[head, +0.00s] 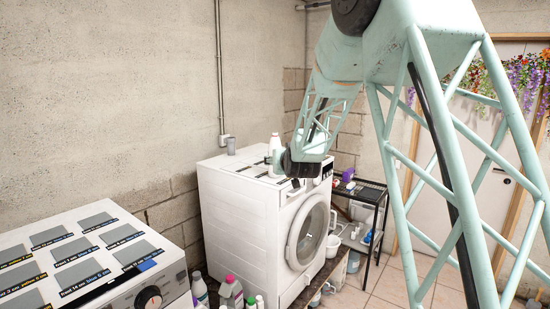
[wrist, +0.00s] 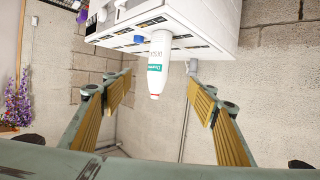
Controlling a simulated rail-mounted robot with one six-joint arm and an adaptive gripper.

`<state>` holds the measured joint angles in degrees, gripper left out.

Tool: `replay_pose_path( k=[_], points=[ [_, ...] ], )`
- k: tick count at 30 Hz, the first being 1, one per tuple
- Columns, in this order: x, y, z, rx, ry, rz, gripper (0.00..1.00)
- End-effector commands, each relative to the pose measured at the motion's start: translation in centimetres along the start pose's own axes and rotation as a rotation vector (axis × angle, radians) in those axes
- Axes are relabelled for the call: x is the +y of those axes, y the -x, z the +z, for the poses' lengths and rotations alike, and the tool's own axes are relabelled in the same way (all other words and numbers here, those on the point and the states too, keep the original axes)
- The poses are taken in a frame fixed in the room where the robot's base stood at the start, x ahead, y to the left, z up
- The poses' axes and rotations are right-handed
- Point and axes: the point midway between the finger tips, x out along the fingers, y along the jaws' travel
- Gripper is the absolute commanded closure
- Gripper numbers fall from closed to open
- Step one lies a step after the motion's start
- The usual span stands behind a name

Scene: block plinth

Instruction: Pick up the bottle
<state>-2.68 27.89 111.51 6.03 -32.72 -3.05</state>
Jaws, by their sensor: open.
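A white bottle (head: 275,145) stands on top of the white washing machine (head: 232,190) in the head view, just left of my gripper (head: 288,163). The wrist view appears upside down; there the bottle (wrist: 157,62) shows a green label and a thin red band near its cap end. It lies in the gap between the two yellow-padded fingers of my gripper (wrist: 160,98), which are spread wide and touch nothing visible. The bottle looks beyond the fingertips; the exact distance is hard to tell. In the head view my arm hides part of the machine top and fingers.
A black shelf rack (head: 371,188) stands right of the washing machine.

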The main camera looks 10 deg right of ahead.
Motion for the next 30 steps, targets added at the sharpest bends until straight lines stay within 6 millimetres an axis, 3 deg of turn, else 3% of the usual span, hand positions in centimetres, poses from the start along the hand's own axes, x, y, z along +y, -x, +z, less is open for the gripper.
replay_pose_path(
  k=[6, 18, 30],
  points=[
    [-0.1, -3.8, 0.3, 0.064, 0.001, 0.008, 0.47],
    [-0.2, -9.7, 1.4, 0.188, 0.006, 0.026, 0.47],
    [-0.2, -13.0, 3.0, 0.281, 0.011, 0.041, 0.47]
  ],
)
